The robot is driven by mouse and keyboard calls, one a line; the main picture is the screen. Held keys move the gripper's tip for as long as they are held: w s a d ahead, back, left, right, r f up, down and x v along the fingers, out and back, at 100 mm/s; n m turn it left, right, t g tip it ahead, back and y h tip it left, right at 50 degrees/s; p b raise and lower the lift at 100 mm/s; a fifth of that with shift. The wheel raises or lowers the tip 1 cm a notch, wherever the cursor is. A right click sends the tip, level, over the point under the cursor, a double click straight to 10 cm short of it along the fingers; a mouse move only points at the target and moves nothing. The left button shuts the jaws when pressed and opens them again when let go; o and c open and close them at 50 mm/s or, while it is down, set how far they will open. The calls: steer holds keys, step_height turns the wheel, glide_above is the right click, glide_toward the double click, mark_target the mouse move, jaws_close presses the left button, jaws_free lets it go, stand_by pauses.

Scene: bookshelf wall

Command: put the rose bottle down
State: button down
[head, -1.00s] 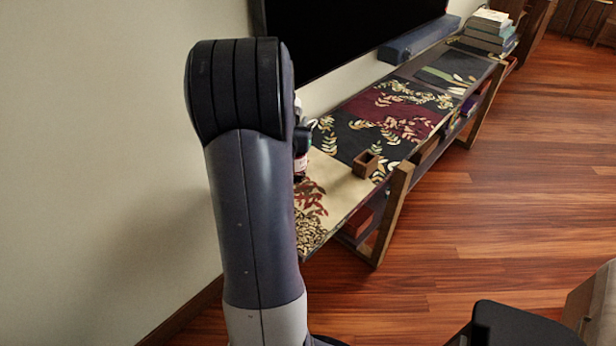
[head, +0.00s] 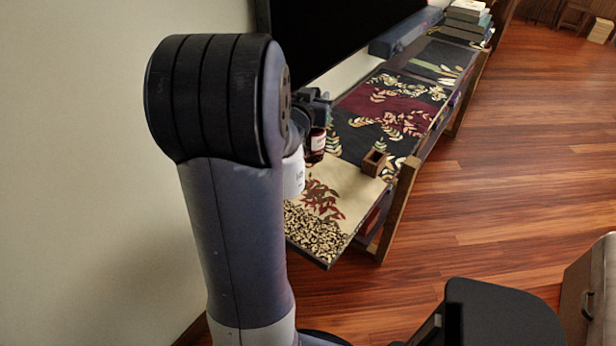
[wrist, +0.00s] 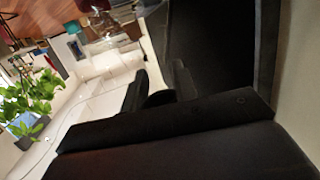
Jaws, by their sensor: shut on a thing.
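The rose bottle (head: 317,141) is a small dark red bottle with a pale label, upright in the head view just right of my arm. My gripper (head: 319,106) is at its top and shut on it; my arm hides part of both. The bottle is over the pale near end of the long low console (head: 345,184); I cannot tell whether its base touches. In the wrist view, my gripper (wrist: 160,82) shows two dark fingers, and the bottle cannot be made out between them.
A small open wooden box (head: 375,162) stands right of the bottle near the console's front edge. A black screen (head: 335,35) rises behind. A soundbar (head: 400,38) and stacked books (head: 466,22) are farther along. The pale leaf-patterned surface in front of the bottle is clear.

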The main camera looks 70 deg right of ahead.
mark_target(314, 154)
steer(key=shift+w+f, duration=0.1)
steer(key=shift+f, duration=0.1)
step_height(314, 154, down, 17)
steer(key=shift+f+b, duration=0.2)
steer(key=shift+b, duration=0.1)
stand_by(0.4)
steer(key=shift+f, duration=0.15)
steer(key=c, duration=1.1)
jaws_free()
